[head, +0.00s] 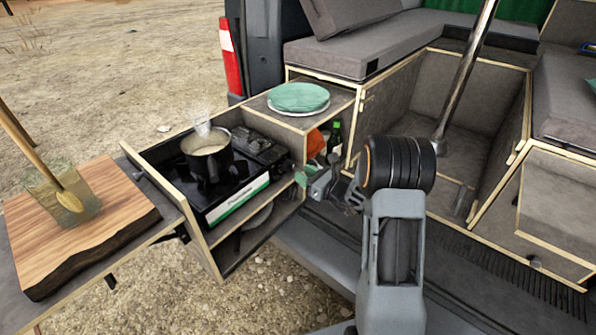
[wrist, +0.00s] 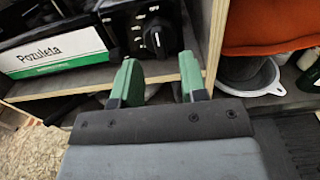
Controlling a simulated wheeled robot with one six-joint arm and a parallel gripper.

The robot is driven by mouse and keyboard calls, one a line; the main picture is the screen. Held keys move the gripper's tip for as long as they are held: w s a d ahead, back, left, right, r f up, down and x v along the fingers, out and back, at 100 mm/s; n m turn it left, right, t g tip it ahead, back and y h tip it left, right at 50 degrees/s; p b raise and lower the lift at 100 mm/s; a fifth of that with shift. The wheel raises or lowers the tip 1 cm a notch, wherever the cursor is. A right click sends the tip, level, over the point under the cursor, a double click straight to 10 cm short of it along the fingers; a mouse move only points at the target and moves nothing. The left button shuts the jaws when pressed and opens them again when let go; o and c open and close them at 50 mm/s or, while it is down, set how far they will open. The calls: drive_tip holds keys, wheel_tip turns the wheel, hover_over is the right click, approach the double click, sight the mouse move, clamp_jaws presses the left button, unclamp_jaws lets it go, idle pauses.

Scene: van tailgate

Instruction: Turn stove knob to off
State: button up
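The black stove knob (wrist: 157,39) is on the stove's dark front panel in the wrist view, with white markings around it. A pale line shows on the knob, but I cannot read its setting surely. My gripper (wrist: 158,78) has two green fingers, spread apart with nothing between them. They are short of the knob, which appears just beyond and between the fingertips. In the head view my gripper (head: 305,173) is right of the stove (head: 238,199). A dark pot (head: 207,165) with pale contents steams on the stove. The knob is not clear in the head view.
The stove sits in a wooden pull-out drawer (head: 215,255). A cabinet with a green plate stack (head: 298,97) is behind it. A bottle (head: 335,138) and an orange item (wrist: 265,30) are close right of my gripper. A cutting board (head: 75,220) with a glass is at left.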

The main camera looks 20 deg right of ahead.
drive_tip(key=v, duration=1)
drive_tip(key=s+a+f+n+g+y, duration=0.1)
drive_tip(key=s+a+f+n+g, duration=0.3)
drive_tip(key=n+g, duration=0.1)
drive_tip(key=s+a+r+n+g+h+p, duration=0.3)
drive_tip(key=s+r+n+g+h+p, duration=0.15)
drive_tip(key=s+n+g, duration=0.7)
drive_tip(key=s+r+n+t+h+p, duration=0.2)
drive_tip(key=r+n+h, duration=0.1)
drive_tip(key=r+n, duration=0.3)
drive_tip(key=s+a+r+n+t+h+p, duration=0.1)
drive_tip(key=s+r+n+t+h+p, duration=0.1)
drive_tip(key=r+n, duration=0.4)
wheel_tip(320, 180, up, 5)
drive_tip(key=shift+a+n+t+h+p, duration=0.35)
drive_tip(key=shift+t+h+p, duration=0.35)
drive_tip(key=shift+h, duration=0.35)
